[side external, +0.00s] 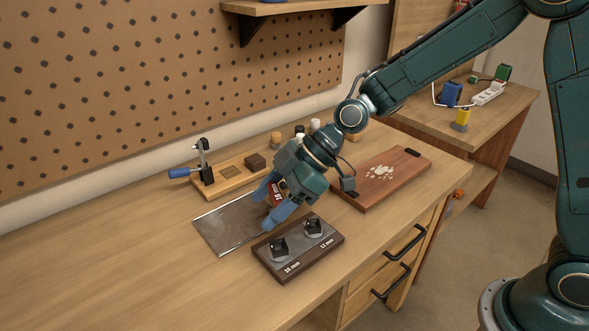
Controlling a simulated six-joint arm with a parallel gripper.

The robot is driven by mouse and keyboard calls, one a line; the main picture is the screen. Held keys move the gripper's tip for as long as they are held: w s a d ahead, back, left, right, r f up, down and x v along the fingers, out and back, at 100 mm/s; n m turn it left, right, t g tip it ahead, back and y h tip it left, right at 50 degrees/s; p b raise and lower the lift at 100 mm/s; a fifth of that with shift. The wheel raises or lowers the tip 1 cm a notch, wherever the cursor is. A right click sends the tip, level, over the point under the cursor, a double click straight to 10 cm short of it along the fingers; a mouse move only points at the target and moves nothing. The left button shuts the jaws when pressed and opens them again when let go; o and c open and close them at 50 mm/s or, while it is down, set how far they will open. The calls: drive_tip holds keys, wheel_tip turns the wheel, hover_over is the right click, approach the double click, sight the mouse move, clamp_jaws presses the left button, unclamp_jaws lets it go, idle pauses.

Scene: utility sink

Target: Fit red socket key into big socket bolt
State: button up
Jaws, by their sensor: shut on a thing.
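My gripper (268,208) has blue fingers and is shut on the red socket key (278,191). It holds the key low over the right part of a grey metal plate (225,226). Only a small red part with a pale marking shows; the fingers hide the rest, and I cannot tell whether the key touches the plate. A dark block (298,262) in front carries two black socket bolts on round grey bases, a left one (278,247) and a right one (313,227). The left label is hard to read; the right seems to say 12 mm. The key is apart from both bolts.
A wooden fixture (230,178) with a blue-handled clamp (180,173) stands behind the plate. A brown board (395,178) with pale pieces lies to the right. Small jars (277,139) stand by the wall. The bench's left front is clear.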

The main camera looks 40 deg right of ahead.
drive_tip(key=shift+f, duration=0.1)
hover_over(274, 247)
drive_tip(key=shift+a+f, duration=0.15)
drive_tip(key=shift+f, duration=2.6)
drive_tip(key=shift+f, duration=1.45)
idle(0.3)
drive_tip(key=o, duration=1.1)
drive_tip(key=v, duration=1.3)
drive_tip(key=shift+s+d+r, duration=0.1)
drive_tip(key=shift+d+r, duration=0.15)
drive_tip(key=shift+d, duration=0.05)
